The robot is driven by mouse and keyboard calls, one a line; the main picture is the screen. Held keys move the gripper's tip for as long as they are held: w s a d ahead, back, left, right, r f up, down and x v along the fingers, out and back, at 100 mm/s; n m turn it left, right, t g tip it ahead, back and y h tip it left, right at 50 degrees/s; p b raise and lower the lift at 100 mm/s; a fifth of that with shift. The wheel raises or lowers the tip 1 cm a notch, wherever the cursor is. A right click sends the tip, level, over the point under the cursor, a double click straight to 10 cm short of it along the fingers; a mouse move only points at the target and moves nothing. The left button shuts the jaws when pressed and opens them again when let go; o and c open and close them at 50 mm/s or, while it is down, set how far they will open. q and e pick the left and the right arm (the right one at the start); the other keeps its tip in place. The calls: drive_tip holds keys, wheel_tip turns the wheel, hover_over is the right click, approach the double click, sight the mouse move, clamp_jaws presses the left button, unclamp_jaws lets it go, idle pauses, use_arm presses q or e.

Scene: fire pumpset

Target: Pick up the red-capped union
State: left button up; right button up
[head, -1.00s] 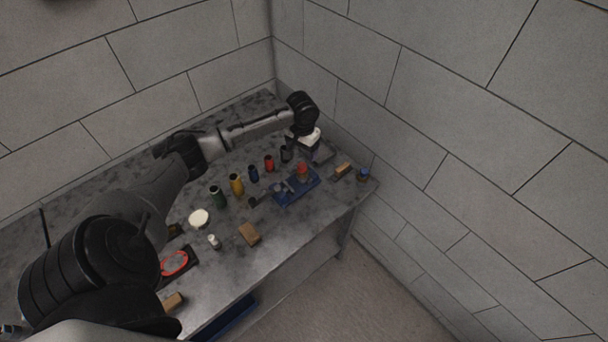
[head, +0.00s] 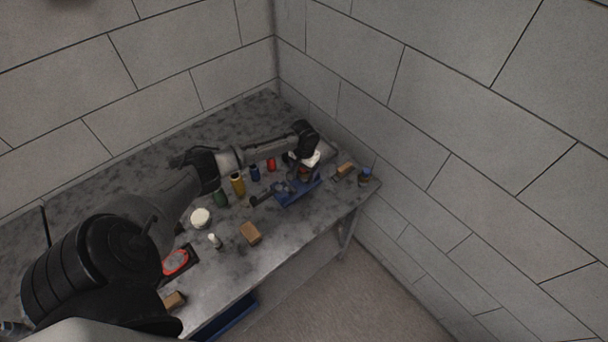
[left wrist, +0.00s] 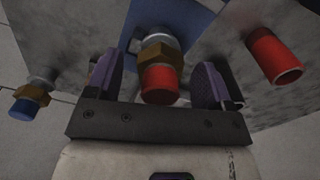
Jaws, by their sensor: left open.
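The red-capped union (left wrist: 158,72) has a brass hex nut and a red cap, and shows between my left fingers in the left wrist view. It stands at the blue tray (head: 284,199); in the head view my gripper mostly hides it. My left gripper (left wrist: 158,80) is open, with one dark finger on each side of the union and visible gaps to both. In the head view my left gripper (head: 305,160) is over the tray's far end. My right gripper is not in view.
A red cylinder (left wrist: 274,56) stands to the right. Yellow (head: 237,184), green (head: 219,197) and blue (head: 255,173) cylinders stand along the bench. A wall bounds the bench at its right end.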

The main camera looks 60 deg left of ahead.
use_arm(q)
drive_tip(key=shift+f, duration=0.3)
drive_tip(key=c, duration=1.3)
drive_tip(key=shift+r, duration=0.1)
clamp_jaws()
drive_tip(key=shift+r, duration=0.1)
